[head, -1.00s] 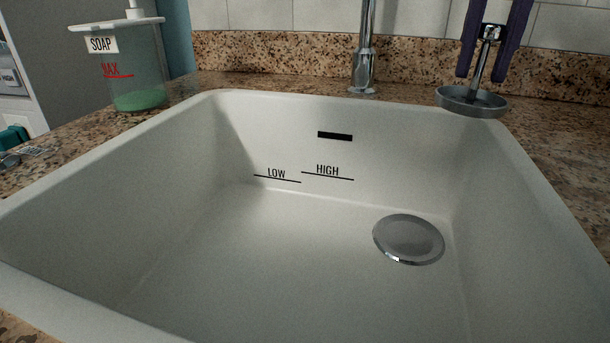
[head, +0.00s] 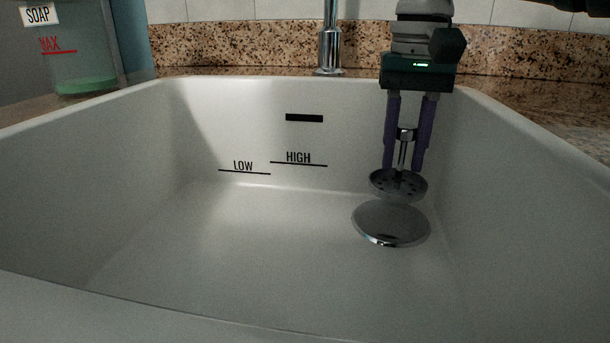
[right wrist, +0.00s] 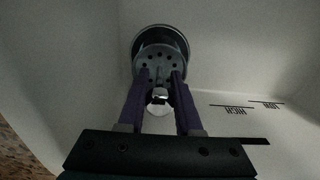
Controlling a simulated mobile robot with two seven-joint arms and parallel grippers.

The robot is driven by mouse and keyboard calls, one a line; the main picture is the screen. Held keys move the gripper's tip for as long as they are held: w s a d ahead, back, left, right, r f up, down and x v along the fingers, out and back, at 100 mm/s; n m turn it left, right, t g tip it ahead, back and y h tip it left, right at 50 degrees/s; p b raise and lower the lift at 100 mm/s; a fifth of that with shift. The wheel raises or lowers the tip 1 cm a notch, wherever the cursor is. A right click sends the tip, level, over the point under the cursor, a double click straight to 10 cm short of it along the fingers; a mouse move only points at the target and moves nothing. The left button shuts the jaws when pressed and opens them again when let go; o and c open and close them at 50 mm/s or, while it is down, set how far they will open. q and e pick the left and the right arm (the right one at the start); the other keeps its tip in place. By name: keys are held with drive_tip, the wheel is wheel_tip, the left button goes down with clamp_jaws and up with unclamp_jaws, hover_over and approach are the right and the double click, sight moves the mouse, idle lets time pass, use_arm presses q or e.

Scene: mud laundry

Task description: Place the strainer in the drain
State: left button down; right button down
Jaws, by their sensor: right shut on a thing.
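The strainer (head: 398,185) is a round metal basket with small holes and an upright stem with a knob. My right gripper (head: 405,150) is shut on the stem and holds the strainer upright inside the sink. The drain (head: 390,224) is a round metal disc in the sink floor. In the head view the strainer hangs just above the drain's far part, with a small gap showing. In the right wrist view the strainer (right wrist: 160,62) overlaps the drain (right wrist: 160,32) and hides much of it. My left gripper is not in view.
The white sink (head: 250,250) has high walls around the drain, with LOW and HIGH marks on the far wall. A faucet (head: 330,50) stands behind it. A soap bottle (head: 85,50) is at the back left. The sink floor left of the drain is clear.

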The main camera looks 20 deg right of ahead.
sight(398, 183)
wheel_tip(398, 183, down, 5)
drive_tip(key=shift+f+b, duration=0.15)
drive_tip(key=shift+b, duration=0.7)
drive_tip(key=shift+f, duration=0.1)
drive_tip(key=c, duration=0.6)
unclamp_jaws()
wheel_tip(398, 183, up, 12)
drive_tip(key=p, duration=0.4)
